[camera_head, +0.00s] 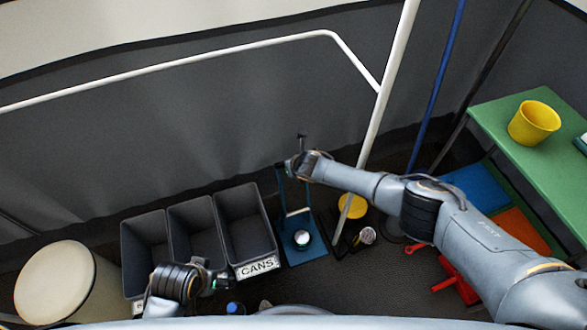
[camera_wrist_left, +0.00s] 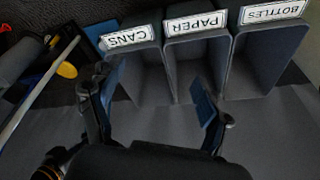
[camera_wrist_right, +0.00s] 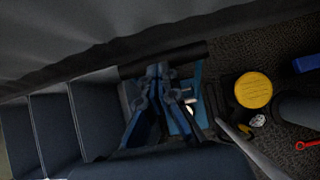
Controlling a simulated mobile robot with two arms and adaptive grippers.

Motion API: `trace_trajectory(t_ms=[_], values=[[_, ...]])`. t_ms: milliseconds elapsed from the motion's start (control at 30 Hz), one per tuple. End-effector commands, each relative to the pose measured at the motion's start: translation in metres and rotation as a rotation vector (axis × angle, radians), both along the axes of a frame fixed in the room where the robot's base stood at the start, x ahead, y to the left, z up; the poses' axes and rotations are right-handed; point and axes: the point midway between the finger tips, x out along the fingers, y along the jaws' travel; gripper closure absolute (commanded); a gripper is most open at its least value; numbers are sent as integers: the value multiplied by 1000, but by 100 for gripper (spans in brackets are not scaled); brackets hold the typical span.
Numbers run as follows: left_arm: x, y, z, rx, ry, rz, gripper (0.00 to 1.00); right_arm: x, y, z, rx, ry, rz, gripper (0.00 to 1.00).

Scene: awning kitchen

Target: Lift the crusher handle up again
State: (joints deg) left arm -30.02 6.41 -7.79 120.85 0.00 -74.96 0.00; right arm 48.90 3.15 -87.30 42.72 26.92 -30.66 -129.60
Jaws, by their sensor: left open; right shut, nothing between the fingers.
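The crusher (camera_head: 291,253) is a blue upright frame on a blue base, standing right of the CANS bin. A silver can (camera_head: 302,238) sits low in it. A thin dark rod with a knob (camera_head: 302,136) sticks up behind my right wrist; it may be the handle, but my arm hides its lower part. My right gripper (camera_head: 289,166) is at the top of the frame, shut and empty. In the right wrist view its fingers (camera_wrist_right: 160,75) are together just left of the blue crusher (camera_wrist_right: 184,112); contact is unclear. My left gripper (camera_head: 216,281), open and empty, is by the bins' front.
Three grey bins stand left of the crusher, the nearest labelled CANS (camera_head: 258,267). A white pole (camera_head: 376,120) rises just right of it. A yellow disc (camera_head: 353,206) and another can (camera_head: 367,235) lie beyond. A green table (camera_head: 515,165) stands at right.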

Motion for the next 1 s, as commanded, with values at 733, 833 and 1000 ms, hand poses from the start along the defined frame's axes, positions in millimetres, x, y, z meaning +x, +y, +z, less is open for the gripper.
trace_trajectory(t_ms=[733,833,1000], values=[[1,0,4,0,-5,0,23,0,0,1,0,1,-1,100],[-2,0,-15,1,14,-2,23,-3,-2,3,1,1,-2,100],[-5,0,-44,2,30,-4,23,-9,-5,6,0,2,-2,100]])
